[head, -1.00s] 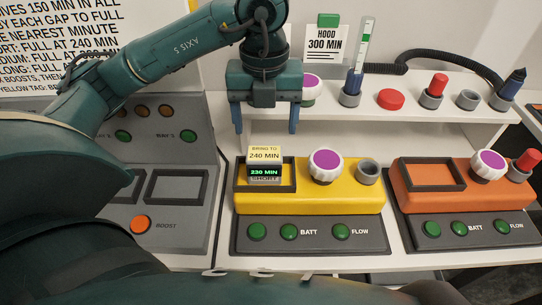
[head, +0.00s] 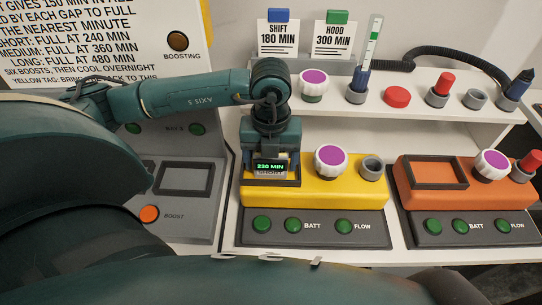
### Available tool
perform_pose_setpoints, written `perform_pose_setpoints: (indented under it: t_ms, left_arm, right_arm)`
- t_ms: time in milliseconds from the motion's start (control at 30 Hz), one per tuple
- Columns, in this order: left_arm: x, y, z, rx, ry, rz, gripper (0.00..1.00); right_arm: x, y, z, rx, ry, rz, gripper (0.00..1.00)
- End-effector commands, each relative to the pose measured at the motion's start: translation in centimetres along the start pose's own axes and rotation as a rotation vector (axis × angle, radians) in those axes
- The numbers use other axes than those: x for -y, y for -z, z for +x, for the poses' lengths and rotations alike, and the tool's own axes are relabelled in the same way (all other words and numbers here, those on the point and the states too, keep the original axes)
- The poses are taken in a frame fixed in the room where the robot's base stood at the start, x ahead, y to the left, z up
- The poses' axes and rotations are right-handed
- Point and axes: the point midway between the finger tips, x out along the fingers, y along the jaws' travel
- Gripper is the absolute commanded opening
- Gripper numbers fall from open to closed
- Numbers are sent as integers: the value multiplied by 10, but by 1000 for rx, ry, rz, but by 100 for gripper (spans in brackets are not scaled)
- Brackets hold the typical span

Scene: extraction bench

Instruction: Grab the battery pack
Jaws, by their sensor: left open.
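The battery pack (head: 270,167), with a dark display reading 230 MIN in green and SHORT below it, sits in the framed slot of the yellow unit (head: 325,195). My left gripper (head: 271,172) is lowered over the pack, its body just above and behind the display. It is open, and its fingers are mostly hidden, so contact with the pack cannot be told. The pack's yellow tag does not show now. My right gripper is not in view.
A purple-topped white knob (head: 331,161) and a grey socket (head: 371,168) stand right of the pack. An orange unit (head: 440,198) with an empty frame is further right. A shelf behind holds a red button (head: 397,96) and several fittings. A grey boosting station (head: 180,205) stands left.

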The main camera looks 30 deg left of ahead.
Motion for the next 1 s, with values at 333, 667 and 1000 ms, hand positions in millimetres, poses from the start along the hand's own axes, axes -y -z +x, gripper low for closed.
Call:
perform_pose_setpoints:
  t_ms: [333, 667, 1000]
  left_arm:
    - [0, 0, 0, 0, 1, 0, 58]
    - [0, 0, -1, 0, 1, 0, 31]
    - [1, -1, -5, 2, 4, 0, 26]
  right_arm:
    - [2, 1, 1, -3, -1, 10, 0]
    - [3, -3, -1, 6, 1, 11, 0]
    - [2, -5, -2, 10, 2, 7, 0]
